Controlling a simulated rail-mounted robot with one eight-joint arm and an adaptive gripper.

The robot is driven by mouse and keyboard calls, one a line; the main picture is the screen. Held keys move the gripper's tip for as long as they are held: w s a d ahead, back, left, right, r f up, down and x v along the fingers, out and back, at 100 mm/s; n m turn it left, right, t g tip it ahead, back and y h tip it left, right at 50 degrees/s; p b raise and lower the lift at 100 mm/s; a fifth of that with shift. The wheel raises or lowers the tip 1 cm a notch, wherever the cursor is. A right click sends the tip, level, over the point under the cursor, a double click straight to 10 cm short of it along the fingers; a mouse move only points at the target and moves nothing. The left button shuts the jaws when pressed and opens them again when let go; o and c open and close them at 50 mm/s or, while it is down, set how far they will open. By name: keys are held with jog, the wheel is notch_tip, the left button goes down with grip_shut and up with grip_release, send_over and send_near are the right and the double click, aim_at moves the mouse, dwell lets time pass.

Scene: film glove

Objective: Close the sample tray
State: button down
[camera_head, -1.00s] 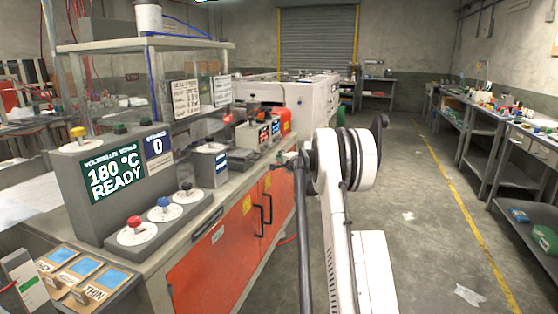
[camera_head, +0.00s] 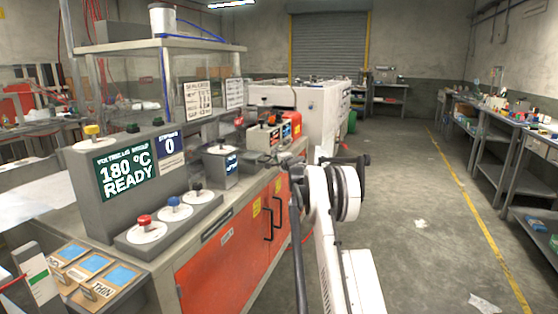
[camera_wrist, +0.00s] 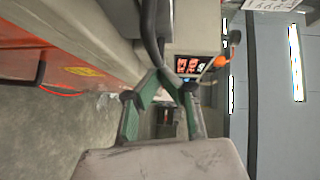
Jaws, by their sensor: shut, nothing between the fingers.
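A grey slanted holder (camera_head: 112,291) with tan cards bearing blue film panels, one marked THIN, sits at the lower left of the head view. I cannot tell whether it is the sample tray, and no other tray is clearly identifiable. My gripper (camera_wrist: 163,80) shows in the wrist view with its green fingers shut and nothing between them. It is beside the bench, near a small instrument with red digits (camera_wrist: 190,66). In the head view my white arm mostly hides the gripper.
The bench has orange cabinet doors (camera_head: 222,266) with dark handles. A control panel (camera_head: 126,173) reads 180 °C READY, with knobs in front. A white machine (camera_head: 318,108) stands beyond. The floor (camera_head: 410,200) at right is clear apart from scraps.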

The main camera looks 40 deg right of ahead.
aim_at(266, 156)
jog(key=shift+w+a, duration=0.35)
jog(key=shift+w, duration=0.3)
jog(key=shift+w+a, duration=0.3)
jog(key=shift+w, duration=0.3)
jog(key=shift+w+a, duration=0.35)
jog(key=shift+w, duration=0.3)
